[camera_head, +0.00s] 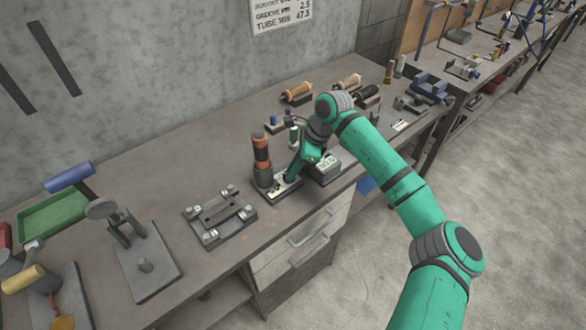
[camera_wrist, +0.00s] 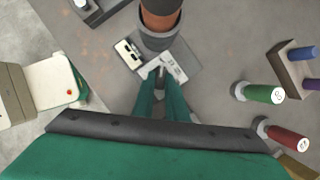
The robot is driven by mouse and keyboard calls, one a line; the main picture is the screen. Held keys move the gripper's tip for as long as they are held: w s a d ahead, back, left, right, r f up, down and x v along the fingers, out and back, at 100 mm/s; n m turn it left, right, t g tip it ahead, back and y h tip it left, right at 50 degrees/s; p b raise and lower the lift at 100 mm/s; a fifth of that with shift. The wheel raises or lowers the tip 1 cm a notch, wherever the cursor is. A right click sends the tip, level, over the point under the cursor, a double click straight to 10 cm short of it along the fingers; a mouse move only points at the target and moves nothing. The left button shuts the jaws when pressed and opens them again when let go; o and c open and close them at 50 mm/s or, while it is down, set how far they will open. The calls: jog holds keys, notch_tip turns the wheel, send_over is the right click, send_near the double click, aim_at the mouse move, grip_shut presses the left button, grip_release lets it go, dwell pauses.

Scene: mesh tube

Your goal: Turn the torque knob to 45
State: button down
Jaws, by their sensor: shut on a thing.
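A torque station with a grey base plate (camera_head: 272,195) stands on the bench, with an upright dark and orange cylinder (camera_head: 261,152) at its left. The wrist view shows the cylinder (camera_wrist: 160,18) just beyond my fingertips, and pale labels with small print on the plate (camera_wrist: 180,72). My gripper (camera_head: 291,177) reaches down to the plate from the right. In the wrist view my green fingers (camera_wrist: 161,80) are close together on a small grey knob (camera_wrist: 160,72), mostly hidden between them. Its pointer and the scale figures are too small to read.
A grey box with a lit green display (camera_head: 327,161) stands right of the station. A flat fixture (camera_head: 219,215) lies to the left.

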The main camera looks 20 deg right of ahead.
jog(key=m, duration=0.2)
jog(key=m+t, duration=0.1)
jog(key=shift+s+a+m+h, duration=0.15)
jog(key=shift+s+m+h, duration=0.05)
jog(key=shift+m+h, duration=0.2)
jog(key=m, duration=0.1)
jog(key=m+t+h, duration=0.1)
jog(key=m, duration=0.2)
jog(key=shift+s+a+h, duration=0.1)
jog(key=shift+a+h, duration=0.15)
jog(key=shift+h, duration=0.05)
jog(key=m, duration=0.2)
jog(key=m+h, duration=0.1)
jog(key=m, duration=0.1)
jog(key=m+h, duration=0.1)
jog(key=shift+a+m+t, duration=0.3)
jog(key=shift+m+t, duration=0.1)
jog(key=shift+a+m+h, duration=0.1)
jog(key=shift+m+h, duration=0.4)
jog(key=shift+m, duration=1)
jog(key=c, duration=1.8)
grip_release()
jog(key=shift+o, duration=0.2)
jog(key=shift+r, duration=0.1)
jog(key=v, duration=1)
jog(key=shift+r, duration=0.3)
